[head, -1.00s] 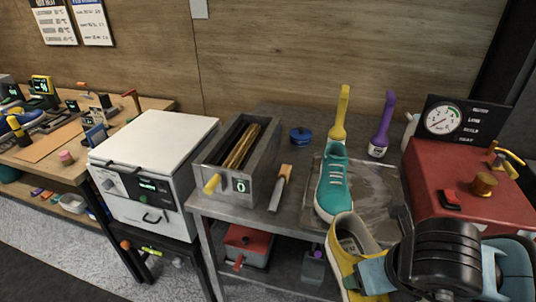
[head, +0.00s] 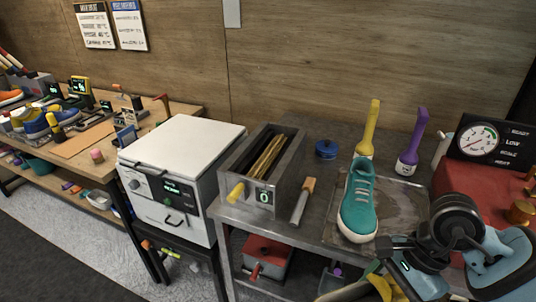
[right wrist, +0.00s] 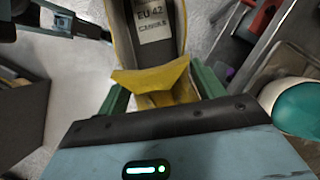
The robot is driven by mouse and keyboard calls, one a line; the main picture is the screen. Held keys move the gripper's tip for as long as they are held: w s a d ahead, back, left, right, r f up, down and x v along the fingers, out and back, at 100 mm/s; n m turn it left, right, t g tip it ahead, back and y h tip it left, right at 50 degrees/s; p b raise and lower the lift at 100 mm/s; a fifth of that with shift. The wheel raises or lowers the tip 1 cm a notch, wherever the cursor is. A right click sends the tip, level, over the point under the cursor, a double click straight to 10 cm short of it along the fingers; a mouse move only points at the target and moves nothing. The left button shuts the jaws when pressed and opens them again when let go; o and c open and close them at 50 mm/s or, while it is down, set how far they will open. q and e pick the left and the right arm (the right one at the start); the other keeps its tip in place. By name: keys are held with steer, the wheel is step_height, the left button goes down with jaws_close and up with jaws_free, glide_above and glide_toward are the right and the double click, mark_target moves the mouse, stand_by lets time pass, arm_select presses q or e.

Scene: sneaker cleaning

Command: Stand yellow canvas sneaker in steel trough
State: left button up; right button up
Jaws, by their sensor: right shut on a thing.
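The yellow canvas sneaker (head: 346,291) is mostly cut off at the bottom of the head view. In the right wrist view the yellow sneaker (right wrist: 183,50) shows its opening and a grey insole marked EU 42. My right gripper (right wrist: 160,92) is shut on a yellow part at the near end of its opening. In the head view my right gripper (head: 388,284) is low at the front of the bench. The steel trough (head: 288,193) stands on the bench, left of the gripper, with brass-coloured bars inside and a display reading 0.
A teal sneaker (head: 358,207) stands on a worn grey mat (head: 404,205). A wooden-handled tool (head: 303,201) lies beside the trough. Yellow (head: 367,133) and purple (head: 413,143) brushes stand behind. A white machine (head: 180,165) is to the left, a red gauge unit (head: 490,185) to the right.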

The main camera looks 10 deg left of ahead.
steer(key=n, duration=0.1)
steer(key=n+g, duration=0.1)
steer(key=n+h, duration=0.1)
steer(key=n, duration=0.1)
steer(key=shift+w+d, duration=0.25)
steer(key=shift+w, duration=0.1)
steer(key=n, duration=0.1)
steer(key=n+h, duration=0.1)
steer(key=d+n+g, duration=0.1)
steer(key=n, duration=0.1)
steer(key=shift+w+d+r, duration=0.1)
steer(key=shift+w, duration=0.2)
steer(key=d+n, duration=0.1)
steer(key=d+n+h, duration=0.1)
steer(key=n, duration=0.1)
steer(key=w+d+n+h, duration=0.1)
steer(key=d+n, duration=0.1)
steer(key=shift+r+g, duration=0.15)
steer(key=shift+g, duration=0.15)
steer(key=shift+a, duration=0.15)
